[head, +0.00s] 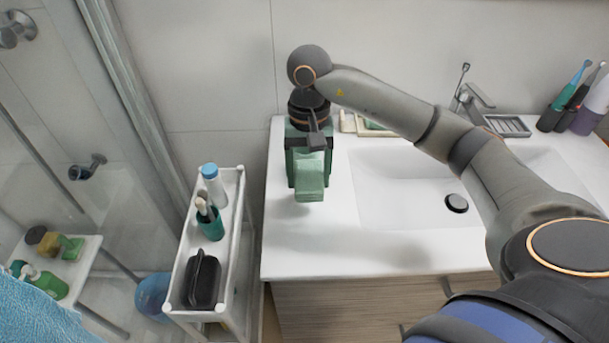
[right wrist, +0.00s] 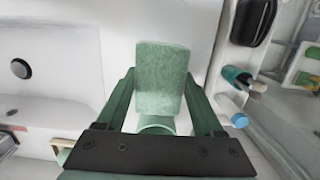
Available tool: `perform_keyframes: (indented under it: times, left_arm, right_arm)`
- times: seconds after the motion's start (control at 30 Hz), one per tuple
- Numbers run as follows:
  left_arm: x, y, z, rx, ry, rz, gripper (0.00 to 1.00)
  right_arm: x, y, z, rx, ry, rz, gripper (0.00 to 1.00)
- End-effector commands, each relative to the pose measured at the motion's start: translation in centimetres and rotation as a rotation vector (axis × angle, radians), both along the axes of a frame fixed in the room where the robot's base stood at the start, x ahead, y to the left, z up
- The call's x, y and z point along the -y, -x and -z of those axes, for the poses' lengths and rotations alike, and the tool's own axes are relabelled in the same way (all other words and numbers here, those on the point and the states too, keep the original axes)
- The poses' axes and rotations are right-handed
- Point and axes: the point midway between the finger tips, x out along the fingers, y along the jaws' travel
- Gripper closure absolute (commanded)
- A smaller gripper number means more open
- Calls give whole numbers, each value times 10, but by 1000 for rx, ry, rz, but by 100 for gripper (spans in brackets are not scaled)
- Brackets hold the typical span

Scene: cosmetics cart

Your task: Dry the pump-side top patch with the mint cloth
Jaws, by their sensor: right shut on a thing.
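The mint cloth (head: 311,178) is a folded, block-like green piece above the left end of the white counter (head: 283,250). My right gripper (head: 309,165) points down and is shut on it. In the right wrist view the cloth (right wrist: 161,75) sticks out between the two green fingers of the gripper (right wrist: 160,105). I cannot tell whether the cloth touches the counter. A soft shadow lies on the counter near it. No wet patch can be made out, and the arm and cloth hide part of the surface. My left gripper is not in view.
A narrow white cart (head: 177,281) stands left of the counter with a blue-capped bottle (head: 214,187), a teal cup (head: 211,225) and a black case (head: 203,280). The basin (head: 390,190) and faucet (head: 470,98) are to the right. A green pump bottle (head: 50,284) stands far left.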

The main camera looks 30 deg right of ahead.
Motion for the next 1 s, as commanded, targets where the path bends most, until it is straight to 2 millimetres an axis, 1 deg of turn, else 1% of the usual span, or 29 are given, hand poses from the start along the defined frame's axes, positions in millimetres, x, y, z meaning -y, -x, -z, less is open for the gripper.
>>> perform_keyframes:
  times: [0.17,0.5,0.53,0.6,1.0]
  left_arm:
    - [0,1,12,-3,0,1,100]
    - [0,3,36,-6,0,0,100]
    - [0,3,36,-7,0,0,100]
    - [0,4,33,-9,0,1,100]
    - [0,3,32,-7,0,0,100]
  right_arm:
    - [0,0,17,-2,-1,0,75]
    - [0,0,58,-2,-1,0,75]
    - [-1,1,59,1,-1,-1,75]
    - [-6,9,54,2,0,-4,75]
    - [-31,51,54,-1,-1,-3,75]
